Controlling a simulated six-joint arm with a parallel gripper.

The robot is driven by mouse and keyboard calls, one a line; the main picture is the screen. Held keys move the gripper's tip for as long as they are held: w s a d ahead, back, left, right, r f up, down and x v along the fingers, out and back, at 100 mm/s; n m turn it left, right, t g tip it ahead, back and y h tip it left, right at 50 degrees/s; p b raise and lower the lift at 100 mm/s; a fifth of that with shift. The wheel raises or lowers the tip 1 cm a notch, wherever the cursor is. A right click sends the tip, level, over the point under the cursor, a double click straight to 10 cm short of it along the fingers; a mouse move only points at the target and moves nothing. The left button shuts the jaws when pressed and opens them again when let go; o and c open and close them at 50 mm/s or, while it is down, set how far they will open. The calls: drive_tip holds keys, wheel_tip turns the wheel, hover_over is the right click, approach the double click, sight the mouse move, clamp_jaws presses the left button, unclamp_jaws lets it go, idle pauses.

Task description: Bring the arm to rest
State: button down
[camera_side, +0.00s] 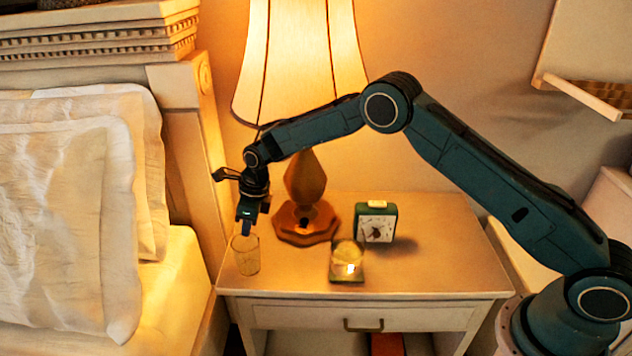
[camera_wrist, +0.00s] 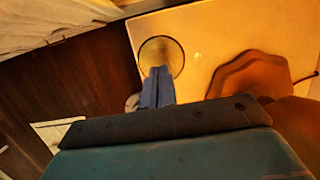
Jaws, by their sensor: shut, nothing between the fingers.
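My gripper (camera_side: 247,227) is at the left end of the nightstand, pointing down. Its fingers are shut and empty, with the tips at the mouth of a clear drinking glass (camera_side: 246,262). The glass stands upright near the nightstand's left edge. In the wrist view my gripper (camera_wrist: 158,72) shows its closed blue fingers over the round rim of the glass (camera_wrist: 170,46). I cannot tell whether the tips touch the glass. My arm reaches across from the right, bent high at the elbow.
The bed with pillows (camera_side: 70,220) is at the left. The nightstand's right part is clear.

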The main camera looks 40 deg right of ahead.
drive_tip(key=shift+s+r, duration=0.1)
drive_tip(key=shift+r, duration=0.15)
drive_tip(key=s+d+r+n, duration=0.3)
drive_tip(key=s+r+n, duration=0.25)
drive_tip(key=r, duration=0.35)
drive_tip(key=s+d+r+n+t+h, duration=0.1)
drive_tip(key=s+d+r+n, duration=0.2)
drive_tip(key=s+r+n, duration=0.35)
drive_tip(key=s+d+r+n, duration=0.4)
drive_tip(key=s+r, duration=0.3)
drive_tip(key=r, duration=0.3)
drive_tip(key=s+d+r+n+t, duration=0.1)
drive_tip(key=s+d+n, duration=0.1)
drive_tip(key=s, duration=0.6)
drive_tip(key=s+d+n, duration=0.2)
drive_tip(key=s+n, duration=0.3)
drive_tip(key=s, duration=0.3)
drive_tip(key=s+d+r+n+t+h, duration=0.1)
drive_tip(key=s+n, duration=0.3)
drive_tip(key=s, duration=0.4)
drive_tip(key=shift+s+d+r+t, duration=0.3)
drive_tip(key=shift+d, duration=0.5)
